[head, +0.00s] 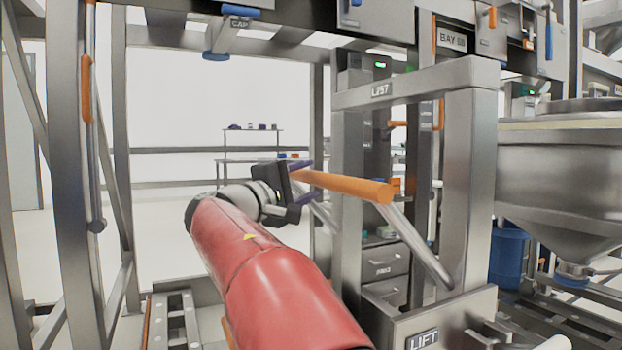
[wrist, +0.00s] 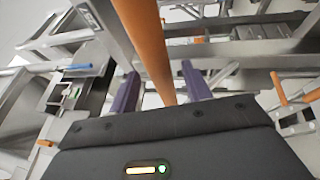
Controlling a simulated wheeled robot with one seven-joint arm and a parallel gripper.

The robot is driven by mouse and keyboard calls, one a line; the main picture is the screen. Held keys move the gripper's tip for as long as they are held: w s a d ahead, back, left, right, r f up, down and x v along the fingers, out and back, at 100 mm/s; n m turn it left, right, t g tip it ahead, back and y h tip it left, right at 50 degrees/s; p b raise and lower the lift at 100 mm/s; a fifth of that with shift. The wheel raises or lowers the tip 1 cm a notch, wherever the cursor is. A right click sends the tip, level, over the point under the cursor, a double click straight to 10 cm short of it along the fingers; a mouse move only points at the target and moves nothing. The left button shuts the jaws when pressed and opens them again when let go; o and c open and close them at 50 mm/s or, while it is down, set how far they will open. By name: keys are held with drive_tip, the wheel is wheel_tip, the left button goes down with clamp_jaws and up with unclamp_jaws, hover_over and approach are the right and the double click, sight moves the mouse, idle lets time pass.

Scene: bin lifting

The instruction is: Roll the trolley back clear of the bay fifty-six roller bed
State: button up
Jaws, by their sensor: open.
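A steel frame marked LIFT (head: 470,150) stands right of centre, with an orange bar handle (head: 345,185) on slanted steel arms. I take this to be the trolley. My gripper (head: 306,182) is at the bar's left end, with dark purple fingers apart. I cannot make out which part is the roller bed.
A steel hopper bin (head: 555,165) stands at the right, with a blue drum (head: 508,255) below it. Steel posts (head: 75,150) rise at the left. A low railed frame (head: 175,320) lies lower left. Open pale floor shows behind, with a shelf rack (head: 253,140).

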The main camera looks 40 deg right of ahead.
drive_tip(key=shift+x, duration=1.3)
clamp_jaws()
